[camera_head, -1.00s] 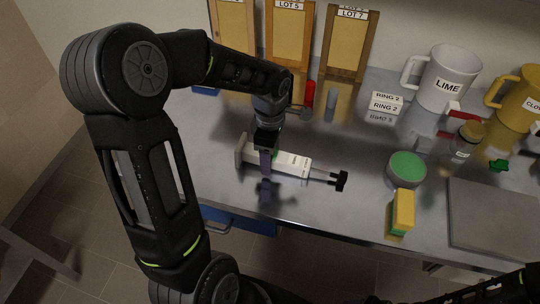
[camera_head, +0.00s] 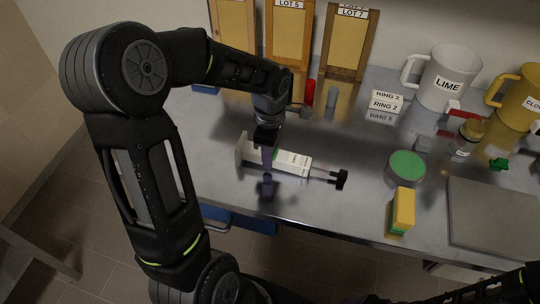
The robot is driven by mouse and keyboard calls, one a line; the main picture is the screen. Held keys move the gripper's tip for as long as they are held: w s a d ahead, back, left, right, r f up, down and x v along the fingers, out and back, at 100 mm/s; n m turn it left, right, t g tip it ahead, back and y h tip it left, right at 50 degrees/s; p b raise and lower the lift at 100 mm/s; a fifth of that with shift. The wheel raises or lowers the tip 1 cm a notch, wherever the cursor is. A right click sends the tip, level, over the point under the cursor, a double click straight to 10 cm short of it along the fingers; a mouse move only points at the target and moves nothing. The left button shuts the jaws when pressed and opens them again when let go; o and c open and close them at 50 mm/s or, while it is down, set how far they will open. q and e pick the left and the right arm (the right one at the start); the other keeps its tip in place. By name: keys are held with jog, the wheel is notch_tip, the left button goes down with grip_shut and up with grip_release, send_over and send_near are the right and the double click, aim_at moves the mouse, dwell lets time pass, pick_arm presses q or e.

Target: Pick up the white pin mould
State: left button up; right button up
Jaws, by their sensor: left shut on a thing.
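The white pin mould (camera_head: 293,162) is a long white block with a printed label, a pale flange at its left end and a thin rod with a black handle at its right end. It lies level over the steel bench, close above its surface. My left gripper (camera_head: 267,158) comes down from above and is shut on its left part, hiding a strip of it. My right gripper is out of view; only part of my right arm shows at the bottom right.
A green-topped round tub (camera_head: 406,168) and a yellow-and-green block (camera_head: 402,210) stand right of the mould. A white LIME mug (camera_head: 447,80), a jar (camera_head: 467,138) and a grey plate (camera_head: 495,215) are further right. Framed LOT boards (camera_head: 347,42) stand behind. The bench front is clear.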

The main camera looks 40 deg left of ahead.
pick_arm(q)
grip_shut()
jog(key=shift+w+r, duration=0.1)
jog(key=shift+r, duration=0.5)
notch_tip(320, 180, up, 9)
jog(key=shift+f+b, duration=0.1)
jog(key=shift+b, duration=0.6)
